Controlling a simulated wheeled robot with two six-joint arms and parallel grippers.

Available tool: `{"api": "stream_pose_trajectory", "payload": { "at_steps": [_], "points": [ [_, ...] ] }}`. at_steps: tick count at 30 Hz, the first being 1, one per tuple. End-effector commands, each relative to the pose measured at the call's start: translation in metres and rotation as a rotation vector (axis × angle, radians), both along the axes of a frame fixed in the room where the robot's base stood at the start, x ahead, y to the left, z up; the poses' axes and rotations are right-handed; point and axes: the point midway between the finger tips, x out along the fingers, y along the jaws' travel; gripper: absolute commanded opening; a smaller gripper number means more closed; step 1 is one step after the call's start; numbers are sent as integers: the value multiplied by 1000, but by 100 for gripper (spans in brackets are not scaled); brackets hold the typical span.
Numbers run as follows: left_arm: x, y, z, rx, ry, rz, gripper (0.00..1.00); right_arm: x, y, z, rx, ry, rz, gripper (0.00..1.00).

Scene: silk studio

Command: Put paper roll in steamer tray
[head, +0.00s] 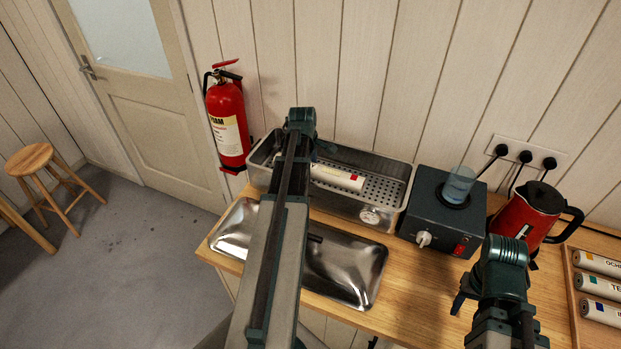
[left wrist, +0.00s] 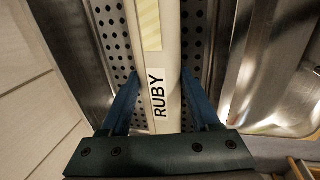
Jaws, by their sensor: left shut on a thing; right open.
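In the left wrist view the roll (left wrist: 167,50) carries a label reading RUBY. My left gripper (left wrist: 158,110) is shut on the roll, one blue finger on each side. In the head view my left arm hides the roll's left part. Whether the roll touches the tray floor I cannot tell. My right gripper (head: 459,303) is open and empty above the front right of the table.
A steel lid (head: 345,265) lies in front of the tray. A dark heater box (head: 430,215) with a blue-tinted cup (head: 459,184) and a red kettle (head: 525,215) stand to the right. More labelled rolls (head: 601,286) lie in a wooden rack at the far right.

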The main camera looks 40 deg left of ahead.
Motion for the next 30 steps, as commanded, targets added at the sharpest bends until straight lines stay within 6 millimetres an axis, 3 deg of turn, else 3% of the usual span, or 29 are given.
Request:
{"api": "stream_pose_trajectory", "payload": {
  "at_steps": [10,23,24,26,30],
  "points": [
    [0,0,-37,0,0,0,2,0,0,-37,0,0,0,50],
    [0,0,-40,0,0,0,2,0,0,-41,0,0,-1,50],
    [0,0,-40,0,0,0,66,0,0,-40,0,0,-1,50],
    [0,0,-39,0,0,0,75,0,0,-39,0,0,-1,50],
    [0,0,-39,0,0,0,75,0,0,-39,0,0,-1,50]
  ]
}}
